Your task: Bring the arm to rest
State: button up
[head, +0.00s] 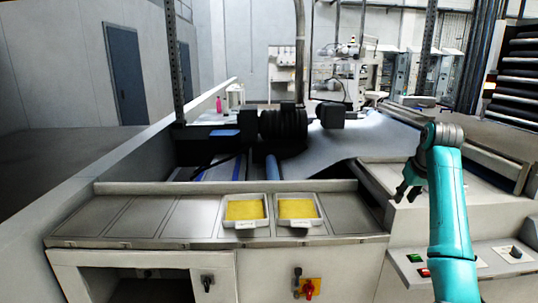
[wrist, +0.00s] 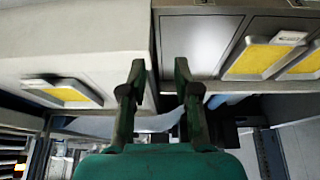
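My teal arm stands at the right in the head view, bent at the top, with my gripper (head: 406,194) hanging down over the pale housing at the right end of the counter. In the wrist view, my gripper (wrist: 159,66) has its two dark fingers apart, with nothing between them. It is open and empty. The fingertips appear clear of the trays.
Two white trays with yellow contents, a left one (head: 245,210) and a right one (head: 298,210), rest on the metal counter (head: 190,216). Another yellow-filled tray (wrist: 64,92) shows at left in the wrist view. A red-and-yellow switch (head: 309,288) is on the front panel.

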jog(key=s+a+f+t, duration=0.1)
jog(key=s+a+f, duration=0.1)
jog(key=f, duration=0.8)
jog(key=s+a+f, duration=0.2)
jog(key=f, duration=0.7)
jog(key=s+a+f+t, duration=0.1)
jog(key=a+f, duration=0.2)
jog(key=f, duration=0.7)
jog(key=s+a+f+t, duration=0.1)
jog(key=s+a+f, duration=0.3)
jog(key=s+f, duration=0.45)
jog(key=s+a+f+t, duration=0.2)
jog(key=s+a+f, duration=0.1)
jog(key=s+f, duration=0.55)
jog(key=s+a+r+t, duration=0.1)
jog(key=s+a+r, duration=0.15)
jog(key=s, duration=1.15)
jog(key=s+a+r+t, duration=0.1)
jog(key=s+a, duration=0.2)
jog(key=s, duration=1.1)
jog(key=s+a+r+t, duration=0.2)
jog(key=s+r+t, duration=0.1)
jog(key=s+r, duration=1.3)
jog(key=shift+s+r, duration=0.35)
jog(key=shift+s, duration=0.1)
